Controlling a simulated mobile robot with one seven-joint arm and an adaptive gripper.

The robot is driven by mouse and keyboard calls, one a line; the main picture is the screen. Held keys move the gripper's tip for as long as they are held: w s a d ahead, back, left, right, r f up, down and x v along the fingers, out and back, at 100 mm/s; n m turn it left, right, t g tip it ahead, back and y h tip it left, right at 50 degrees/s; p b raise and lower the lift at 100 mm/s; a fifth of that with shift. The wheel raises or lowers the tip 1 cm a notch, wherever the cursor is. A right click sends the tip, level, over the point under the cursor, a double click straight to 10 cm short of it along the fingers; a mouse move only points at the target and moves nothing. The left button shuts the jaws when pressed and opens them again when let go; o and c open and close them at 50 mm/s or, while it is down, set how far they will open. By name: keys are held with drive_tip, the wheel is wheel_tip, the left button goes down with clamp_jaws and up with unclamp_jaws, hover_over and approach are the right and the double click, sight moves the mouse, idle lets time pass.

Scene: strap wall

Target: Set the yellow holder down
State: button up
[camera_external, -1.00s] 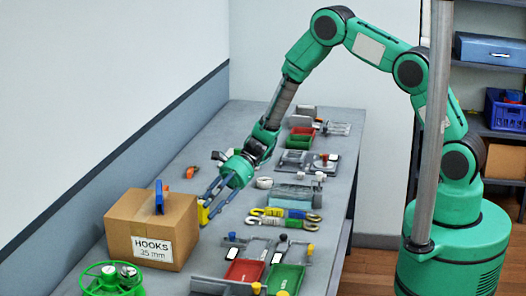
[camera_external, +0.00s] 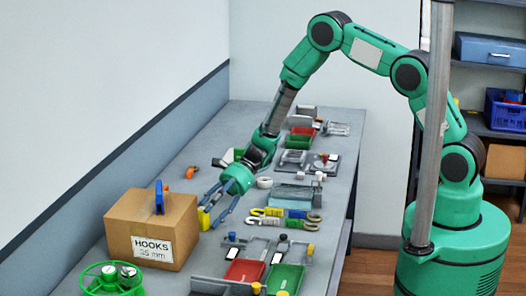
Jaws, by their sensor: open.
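The yellow holder (camera_external: 204,220) is a small yellow piece on the grey bench, right beside the cardboard box's right side. My gripper (camera_external: 214,217) is above and around that spot, pointing down and to the left, with its fingers spread. The fingers no longer close on the holder; one finger is on its left side and one on its right. The holder's underside is too small to make out, but it appears to rest on the bench.
A cardboard box (camera_external: 125,232) labelled HOOKS, with a blue item (camera_external: 159,197) on top, stands left of my gripper. A green wheel-like reel (camera_external: 110,281) is in front. Yellow and blue hooks (camera_external: 284,213) and red and green trays (camera_external: 246,272) lie to the right.

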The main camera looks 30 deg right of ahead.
drive_tip(key=shift+r, duration=0.15)
drive_tip(key=shift+d+r, duration=0.1)
drive_tip(key=shift+d, duration=0.05)
drive_tip(key=p+v, duration=0.1)
drive_tip(key=v, duration=1)
drive_tip(key=shift+w+d+p, duration=0.2)
drive_tip(key=shift+p, duration=0.15)
drive_tip(key=shift+r, duration=0.1)
idle(0.3)
